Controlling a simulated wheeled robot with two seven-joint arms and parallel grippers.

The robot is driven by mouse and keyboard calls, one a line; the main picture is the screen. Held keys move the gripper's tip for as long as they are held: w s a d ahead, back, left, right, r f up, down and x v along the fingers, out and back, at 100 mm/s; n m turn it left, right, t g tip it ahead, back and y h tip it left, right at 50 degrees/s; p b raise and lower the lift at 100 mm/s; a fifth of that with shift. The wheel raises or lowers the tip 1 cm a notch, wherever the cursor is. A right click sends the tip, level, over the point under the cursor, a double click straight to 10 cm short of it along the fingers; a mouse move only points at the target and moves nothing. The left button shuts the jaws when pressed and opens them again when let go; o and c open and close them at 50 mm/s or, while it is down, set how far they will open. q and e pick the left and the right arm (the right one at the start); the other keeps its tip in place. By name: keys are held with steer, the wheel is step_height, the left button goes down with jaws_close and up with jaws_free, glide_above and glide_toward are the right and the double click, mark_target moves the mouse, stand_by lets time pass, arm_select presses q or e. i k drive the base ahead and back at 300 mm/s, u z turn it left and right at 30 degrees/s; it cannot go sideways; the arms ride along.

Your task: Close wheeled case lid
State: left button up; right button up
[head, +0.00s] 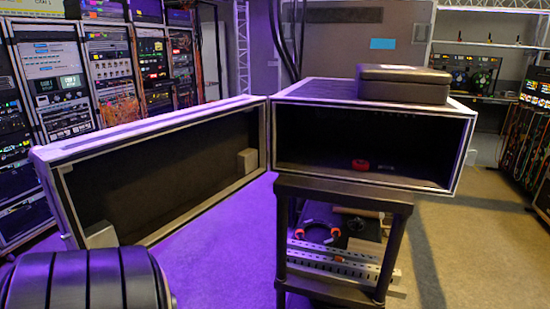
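The wheeled case (320,93) is a dark box with a light metal edge, and its front opening faces me. Its lid (165,175) is swung wide open to the left, joined near the case's left front edge, with its dark hollow inner side toward me. Two pale blocks sit in the lid, at its lower left corner (101,236) and near the hinge side (246,161). Inside the case lies a small red item (360,164) with a small dark item beside it. Neither of my grippers shows in the head view.
A black closed box (404,84) lies on top of the case. The case rests on a black stand (342,187) with coils and metal strips on its lower shelf. Equipment racks (108,70) line the left. A ribbed black cylinder (85,280) fills the lower left. Floor is clear at right.

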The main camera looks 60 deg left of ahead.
mark_target(143, 182)
steer(key=z, duration=1.65)
steer(key=k, duration=2.85)
steer(key=u, duration=1.85)
